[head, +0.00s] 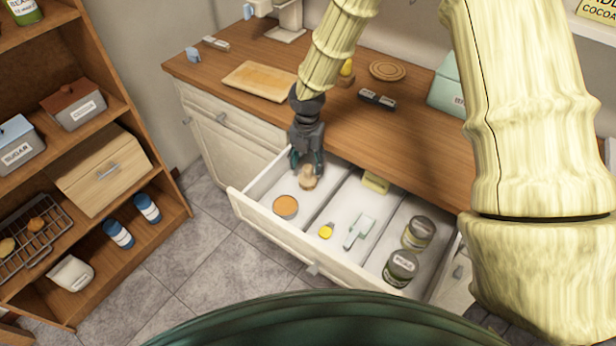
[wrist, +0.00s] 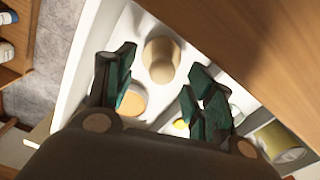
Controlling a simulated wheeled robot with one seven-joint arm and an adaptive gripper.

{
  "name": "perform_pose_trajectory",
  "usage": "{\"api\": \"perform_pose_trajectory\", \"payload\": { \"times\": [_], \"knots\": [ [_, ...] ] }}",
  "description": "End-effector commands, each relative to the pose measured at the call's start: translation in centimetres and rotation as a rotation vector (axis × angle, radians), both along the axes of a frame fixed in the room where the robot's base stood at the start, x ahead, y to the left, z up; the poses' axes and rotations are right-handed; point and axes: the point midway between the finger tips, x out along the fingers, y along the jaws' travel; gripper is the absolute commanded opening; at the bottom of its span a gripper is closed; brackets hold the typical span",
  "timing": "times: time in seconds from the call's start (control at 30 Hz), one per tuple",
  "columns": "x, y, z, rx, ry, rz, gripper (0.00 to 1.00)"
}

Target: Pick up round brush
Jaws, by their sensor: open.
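The round brush looks to be the small tan, rounded piece (head: 308,180) in the left compartment of the open drawer, near its back. In the wrist view the round brush (wrist: 161,56) shows as a pale tan cylinder with a darker round top, between and just beyond the fingertips. My gripper (head: 306,166) points down over the drawer, right above the brush. In the wrist view my gripper (wrist: 160,76) is open, with its teal fingers apart and nothing held. I cannot tell whether a finger touches the brush.
The drawer (head: 262,226) has dividers. An orange-topped round item (head: 286,207) lies in front of the brush. A yellow item (head: 326,231), a green-white brush (head: 358,231), a sponge (head: 376,182) and cans (head: 401,268) lie rightward. The counter (head: 400,135) overhangs behind.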

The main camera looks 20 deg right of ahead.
Motion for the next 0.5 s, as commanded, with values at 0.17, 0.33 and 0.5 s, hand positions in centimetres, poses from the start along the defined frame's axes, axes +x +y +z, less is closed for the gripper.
{"api": "perform_pose_trajectory", "payload": {
  "times": [0.17, 0.33, 0.5],
  "knots": [
    [-0.3, -0.3, -2.1, -0.001, 0.002, 0.001, 0.54],
    [-0.3, -0.2, -3.3, 0.0, 0.001, 0.0, 0.54],
    [-0.2, -0.2, -3.6, 0.0, 0.0, 0.0, 0.54]
  ]
}}
